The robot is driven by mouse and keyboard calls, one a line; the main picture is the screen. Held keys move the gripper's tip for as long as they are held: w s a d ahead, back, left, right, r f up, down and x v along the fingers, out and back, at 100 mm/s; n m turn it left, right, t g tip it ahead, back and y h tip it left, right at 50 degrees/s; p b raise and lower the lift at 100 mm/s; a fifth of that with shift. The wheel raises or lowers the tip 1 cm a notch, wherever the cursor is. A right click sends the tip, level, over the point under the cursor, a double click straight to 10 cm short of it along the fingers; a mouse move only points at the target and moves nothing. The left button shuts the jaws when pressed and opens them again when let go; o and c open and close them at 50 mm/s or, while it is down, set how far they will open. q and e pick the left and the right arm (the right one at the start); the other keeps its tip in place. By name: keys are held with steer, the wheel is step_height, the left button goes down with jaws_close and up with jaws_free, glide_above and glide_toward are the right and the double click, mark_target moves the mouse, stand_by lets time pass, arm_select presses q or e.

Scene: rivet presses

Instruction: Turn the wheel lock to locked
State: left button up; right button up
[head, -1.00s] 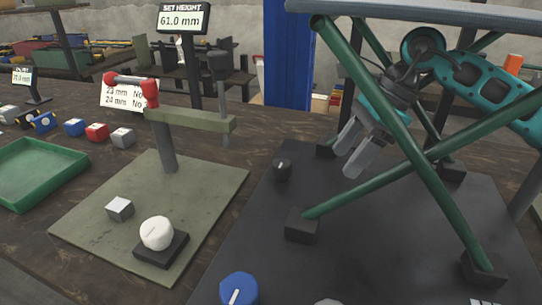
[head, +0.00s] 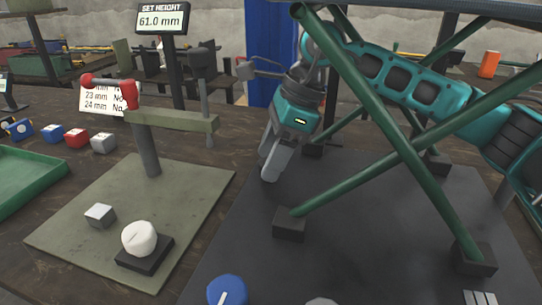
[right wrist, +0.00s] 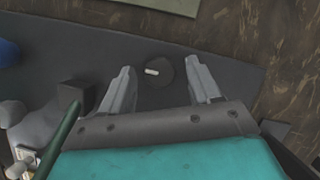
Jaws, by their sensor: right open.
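A small dark round knob (right wrist: 157,71) with a short white mark sits on the black base plate (right wrist: 85,45); it may be the wheel lock, but no label on it is readable. In the right wrist view its white mark lies nearly level. My right gripper (right wrist: 165,72) is open, with one finger on each side of the knob and a gap on both sides. In the head view my right gripper (head: 269,172) points down at the plate's back left corner, and its fingers hide the knob. My left gripper is out of view.
Green crossed legs (head: 400,140) stand on the black plate right of my gripper, with my right arm reaching behind them. A blue knob (head: 227,290) is at the plate's front. Left is a press (head: 150,150) with a white knob (head: 139,237) and a grey cube (head: 100,215).

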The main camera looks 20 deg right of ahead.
steer(key=shift+f, duration=0.15)
steer(key=shift+c, duration=0.2)
steer(key=c, duration=1)
